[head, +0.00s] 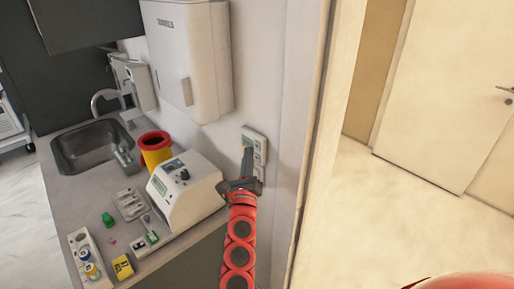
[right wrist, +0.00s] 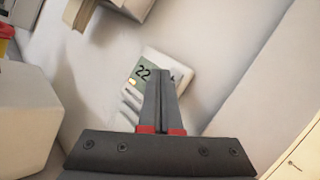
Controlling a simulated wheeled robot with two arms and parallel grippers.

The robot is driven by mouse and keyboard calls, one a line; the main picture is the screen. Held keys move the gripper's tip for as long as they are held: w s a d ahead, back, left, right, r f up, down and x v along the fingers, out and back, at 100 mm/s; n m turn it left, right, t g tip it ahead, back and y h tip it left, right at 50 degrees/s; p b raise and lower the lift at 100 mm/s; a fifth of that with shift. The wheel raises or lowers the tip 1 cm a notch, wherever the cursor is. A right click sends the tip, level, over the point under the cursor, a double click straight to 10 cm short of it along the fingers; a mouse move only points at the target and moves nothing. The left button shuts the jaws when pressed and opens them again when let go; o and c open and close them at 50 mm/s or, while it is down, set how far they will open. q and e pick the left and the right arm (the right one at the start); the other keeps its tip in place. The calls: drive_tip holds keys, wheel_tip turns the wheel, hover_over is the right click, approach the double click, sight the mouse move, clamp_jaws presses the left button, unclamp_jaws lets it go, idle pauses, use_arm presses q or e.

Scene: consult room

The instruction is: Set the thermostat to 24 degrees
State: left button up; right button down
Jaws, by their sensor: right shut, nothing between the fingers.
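The thermostat (head: 260,140) is a small white unit on the wall beside the door frame. In the right wrist view the thermostat (right wrist: 152,58) has a greenish display reading "22", with anything further right partly hidden by my fingers. Pale buttons show at its lower left. My right gripper (head: 247,152) is shut and empty, its fingertips in front of the thermostat. The fingers also show in the right wrist view (right wrist: 162,74), overlapping its face. I cannot tell whether they touch it. My left gripper is not in view.
A white dispenser (head: 190,55) hangs on the wall above left of the thermostat. Below stands a counter with a white device (head: 185,190), a red and yellow container (head: 155,150), a sink (head: 85,148) and small items. The door frame (head: 300,130) is close on the right.

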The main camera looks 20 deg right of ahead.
drive_tip(key=shift+s+a+b, duration=0.25)
drive_tip(key=shift+s+a, duration=0.05)
drive_tip(key=shift+a, duration=0.5)
drive_tip(key=shift+s+a+b, duration=0.2)
drive_tip(key=shift+s+a, duration=0.05)
drive_tip(key=shift+a, duration=0.5)
drive_tip(key=shift+s+a+b, duration=0.25)
drive_tip(key=shift+s+a, duration=0.05)
drive_tip(key=shift+a, duration=0.5)
